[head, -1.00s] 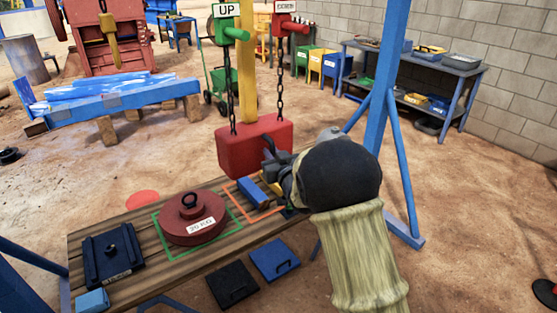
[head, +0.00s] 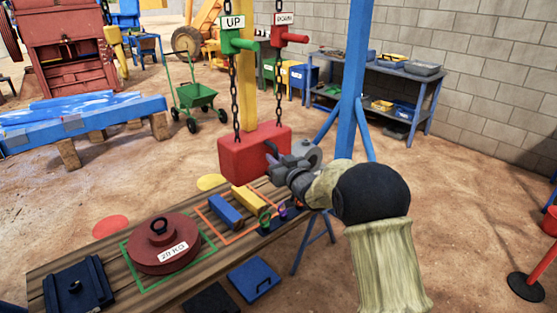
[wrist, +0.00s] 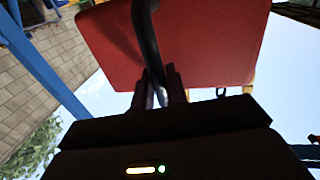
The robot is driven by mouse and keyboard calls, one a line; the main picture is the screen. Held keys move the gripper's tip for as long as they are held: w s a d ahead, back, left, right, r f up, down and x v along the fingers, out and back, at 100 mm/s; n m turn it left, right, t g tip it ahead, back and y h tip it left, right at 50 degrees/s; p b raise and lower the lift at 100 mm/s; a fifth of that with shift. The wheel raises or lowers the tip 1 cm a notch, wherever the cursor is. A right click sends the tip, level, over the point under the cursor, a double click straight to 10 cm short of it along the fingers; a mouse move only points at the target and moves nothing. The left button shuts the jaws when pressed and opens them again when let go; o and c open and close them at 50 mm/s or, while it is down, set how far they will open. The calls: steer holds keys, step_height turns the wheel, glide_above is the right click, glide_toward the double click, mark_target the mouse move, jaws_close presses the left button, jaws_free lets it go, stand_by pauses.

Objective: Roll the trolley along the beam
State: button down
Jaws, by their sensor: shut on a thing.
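A red hoist block (head: 254,151) hangs on two chains over the far edge of the wooden bench (head: 93,260). A green UP handle (head: 234,41) and a red DOWN handle (head: 287,36) show above it. My gripper (head: 275,164) is at the block's right front side. In the wrist view my gripper (wrist: 161,90) is shut on a dark curved hook (wrist: 149,40) in front of the red block (wrist: 195,45). The beam and the trolley are not clearly visible; the chains run out of the top of the head view.
A red 20 KG weight (head: 162,247) sits inside a green outline on the bench. Blue (head: 225,211) and yellow (head: 248,200) bars lie in an orange outline. A blue post (head: 351,90) stands right of the block. Open sandy floor lies behind the bench.

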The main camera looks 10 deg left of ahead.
steer(key=c, duration=1.5)
jaws_free()
steer(key=b+v, duration=0.2)
steer(key=v, duration=1.5)
steer(key=shift+s+b, duration=0.2)
steer(key=shift+b, duration=0.15)
steer(key=shift+d, duration=0.15)
